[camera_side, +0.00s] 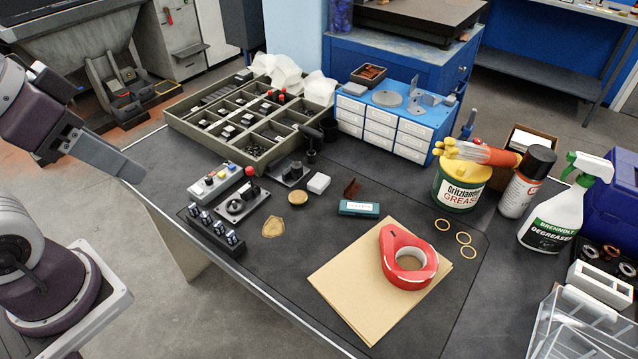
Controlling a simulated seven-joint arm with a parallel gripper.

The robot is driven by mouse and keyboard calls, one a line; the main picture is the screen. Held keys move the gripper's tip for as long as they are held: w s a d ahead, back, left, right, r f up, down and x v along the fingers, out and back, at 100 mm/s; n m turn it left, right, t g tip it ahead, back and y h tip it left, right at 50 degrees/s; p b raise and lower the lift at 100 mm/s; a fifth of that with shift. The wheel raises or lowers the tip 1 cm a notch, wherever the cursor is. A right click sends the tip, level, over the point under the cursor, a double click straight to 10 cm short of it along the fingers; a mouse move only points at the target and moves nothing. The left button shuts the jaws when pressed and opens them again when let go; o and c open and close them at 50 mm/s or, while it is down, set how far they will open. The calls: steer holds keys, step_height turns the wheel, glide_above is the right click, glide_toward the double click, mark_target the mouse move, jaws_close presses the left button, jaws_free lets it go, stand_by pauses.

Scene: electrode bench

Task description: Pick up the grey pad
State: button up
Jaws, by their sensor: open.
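A small pale block (319,183), whitish to light grey, lies flat on the dark bench mat near the middle. It is the closest match to a grey pad that I see, but I cannot be sure that it is the pad. Nothing covers it. My gripper (128,171) is at the left, by the bench's left edge, well apart from the block. It is open and holds nothing visible. It is seen from the side, so the gap between its fingers is hard to make out.
Near the block are a brass disc (298,197), a teal box (359,208), a joystick unit (243,203) and a black lever unit (293,173). A sorting tray (184,131) and blue drawer cabinet (378,118) stand behind.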

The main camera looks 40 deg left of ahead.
steer(key=shift+o, duration=1)
steer(key=g, duration=0.2)
glide_above(319, 180)
steer(key=s, duration=0.8)
step_height(319, 180, down, 15)
steer(key=x, duration=2.2)
steer(key=shift+w+f, duration=0.3)
steer(key=shift+w, duration=0.05)
steer(key=c, duration=1.1)
